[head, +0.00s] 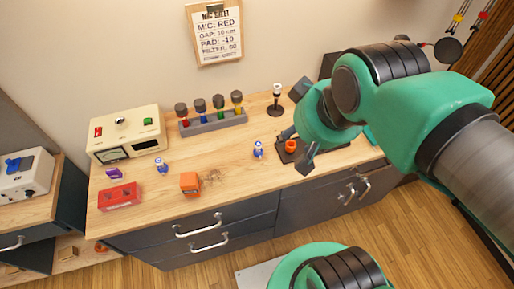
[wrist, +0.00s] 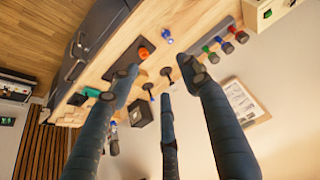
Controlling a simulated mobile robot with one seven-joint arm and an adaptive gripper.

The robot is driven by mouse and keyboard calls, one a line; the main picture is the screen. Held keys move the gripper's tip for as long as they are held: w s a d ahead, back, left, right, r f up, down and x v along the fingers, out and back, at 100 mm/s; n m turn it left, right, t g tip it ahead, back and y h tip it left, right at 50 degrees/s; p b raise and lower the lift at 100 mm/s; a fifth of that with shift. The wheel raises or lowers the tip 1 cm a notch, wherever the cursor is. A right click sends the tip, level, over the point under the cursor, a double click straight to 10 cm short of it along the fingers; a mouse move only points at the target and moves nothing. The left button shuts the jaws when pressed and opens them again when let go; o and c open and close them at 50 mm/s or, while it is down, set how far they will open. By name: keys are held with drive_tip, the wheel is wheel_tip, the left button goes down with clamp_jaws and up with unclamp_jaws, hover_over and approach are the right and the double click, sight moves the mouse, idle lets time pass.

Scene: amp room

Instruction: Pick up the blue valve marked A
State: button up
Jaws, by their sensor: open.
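Two small blue-and-white valves stand on the wooden worktop in the head view. One valve (head: 162,166) is at the left, in front of the cream box. The other valve (head: 258,150) is near the middle, left of my gripper; a blue-and-white piece (wrist: 167,37) also shows at the top of the wrist view. I cannot read a letter A on either. My gripper (head: 297,150) is open and empty, with its fingers spread; they also fill the wrist view (wrist: 160,80). It is apart from both valves.
An orange piece on a dark pad (head: 280,157) lies by my fingers. A rack (head: 214,124) of several coloured tubes and a dark stand with a white top (head: 276,99) are behind. An orange block (head: 189,183), red box (head: 120,196) and cream box (head: 125,132) are left.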

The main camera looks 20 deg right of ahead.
drive_tip(key=shift+o, duration=0.8)
drive_tip(key=m+g+p, duration=0.1)
drive_tip(key=m+g, duration=0.3)
drive_tip(key=g, duration=0.2)
hover_over(258, 145)
wheel_tip(258, 145, down, 23)
drive_tip(key=shift+f, duration=0.2)
drive_tip(key=shift+f+b, duration=0.4)
drive_tip(key=shift+f, duration=3.8)
